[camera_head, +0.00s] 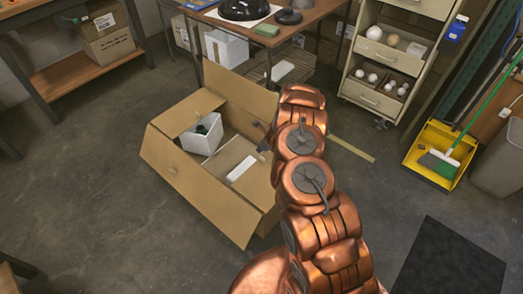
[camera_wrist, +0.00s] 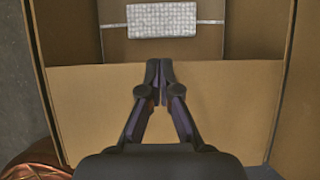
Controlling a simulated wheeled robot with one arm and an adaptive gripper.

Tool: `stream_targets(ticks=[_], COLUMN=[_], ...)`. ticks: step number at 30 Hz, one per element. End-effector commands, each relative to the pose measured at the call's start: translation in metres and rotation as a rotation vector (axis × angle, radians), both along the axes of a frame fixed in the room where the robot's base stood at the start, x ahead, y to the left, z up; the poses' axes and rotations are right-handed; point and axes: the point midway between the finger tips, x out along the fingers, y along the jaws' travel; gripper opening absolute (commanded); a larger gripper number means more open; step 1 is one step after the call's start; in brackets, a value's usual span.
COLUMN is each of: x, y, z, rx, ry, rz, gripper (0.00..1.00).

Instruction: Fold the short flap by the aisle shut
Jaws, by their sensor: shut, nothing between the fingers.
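An open cardboard box (camera_head: 225,200) stands on the floor in the head view. One short flap (camera_head: 186,113) at its left end lies inward over the opening, and a long flap (camera_head: 240,97) stands up at the back. The end by my arm is mostly hidden. My gripper (camera_wrist: 160,64) is shut and empty in the wrist view, its tips in front of the top edge of a tan cardboard panel (camera_wrist: 90,100). I cannot tell whether they touch it. The gripper's fingers are hardly visible in the head view, beside the box's right end.
Inside the box are a white foam container (camera_head: 203,137) and a brown carton with a white strip (camera_head: 240,168). A wooden table (camera_head: 265,37) stands behind, and a drawer cabinet (camera_head: 372,95) at the back right.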

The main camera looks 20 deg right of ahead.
Motion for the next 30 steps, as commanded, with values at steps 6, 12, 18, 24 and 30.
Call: stream_targets(ticks=[6, 12, 18, 24, 30], x=[0.003, 0.003, 0.003, 0.004, 0.003], y=[-0.002, -0.003, -0.003, -0.002, -0.002], z=[0.036, 0.065, 0.091, 0.106, 0.109], rx=[-0.002, -0.003, -0.003, -0.004, -0.003], ry=[-0.008, -0.007, -0.006, -0.007, -0.007], rz=[-0.002, -0.003, -0.004, -0.002, -0.004], gripper=[0.00, 0.00, 0.00, 0.00, 0.00])
